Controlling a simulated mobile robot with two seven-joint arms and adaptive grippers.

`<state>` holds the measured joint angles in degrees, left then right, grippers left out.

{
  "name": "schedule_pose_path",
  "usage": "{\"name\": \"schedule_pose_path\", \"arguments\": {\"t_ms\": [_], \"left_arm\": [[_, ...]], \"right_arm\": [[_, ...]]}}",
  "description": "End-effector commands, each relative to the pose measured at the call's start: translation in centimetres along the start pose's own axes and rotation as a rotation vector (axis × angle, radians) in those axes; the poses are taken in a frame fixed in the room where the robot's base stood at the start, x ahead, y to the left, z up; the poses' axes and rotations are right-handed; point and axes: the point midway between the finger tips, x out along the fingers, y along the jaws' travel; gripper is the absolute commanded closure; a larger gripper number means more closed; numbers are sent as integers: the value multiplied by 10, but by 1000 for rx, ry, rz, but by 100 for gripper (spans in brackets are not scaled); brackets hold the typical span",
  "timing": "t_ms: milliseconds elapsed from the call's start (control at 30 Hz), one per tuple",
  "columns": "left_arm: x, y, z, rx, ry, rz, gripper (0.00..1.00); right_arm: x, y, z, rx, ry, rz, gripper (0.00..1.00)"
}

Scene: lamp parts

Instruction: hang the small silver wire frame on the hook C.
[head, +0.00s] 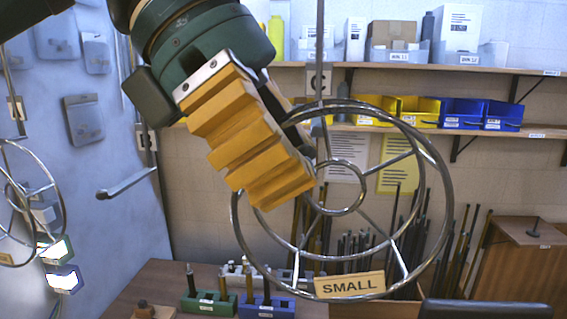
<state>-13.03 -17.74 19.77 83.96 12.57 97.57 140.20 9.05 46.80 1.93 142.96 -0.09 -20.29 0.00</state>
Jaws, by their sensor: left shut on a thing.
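The small silver wire frame (436,163) is two large wire rings with spokes and a small inner ring. A plate reading SMALL (349,285) sits at its lower edge. My left gripper (302,150) is shut on the frame near its inner ring, with yellow ridged pads in front. The pads hide part of the frame's left side. A thin hanging rod (320,30) with a small tag (318,80) comes down just above the frame. Whether they touch cannot be told. Two more tags, at left (16,108) and mid-left (147,138), are too small to read. My right gripper is not in view.
Another wire frame (62,205) hangs at the far left. Shelves (490,68) with boxes and yellow and blue bins (465,113) line the back wall. Below stand a table (155,285) with green and blue holders, several upright rods, and a brown cabinet (520,265).

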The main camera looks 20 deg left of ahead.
Motion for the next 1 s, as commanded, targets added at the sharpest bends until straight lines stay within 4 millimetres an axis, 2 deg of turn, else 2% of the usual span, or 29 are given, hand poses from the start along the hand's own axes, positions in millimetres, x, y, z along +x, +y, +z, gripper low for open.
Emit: {"name": "schedule_pose_path", "arguments": {"t_ms": [1000], "left_arm": [[4, 56, -3, -2, -1, 0, 100]], "right_arm": [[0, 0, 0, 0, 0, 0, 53]]}}
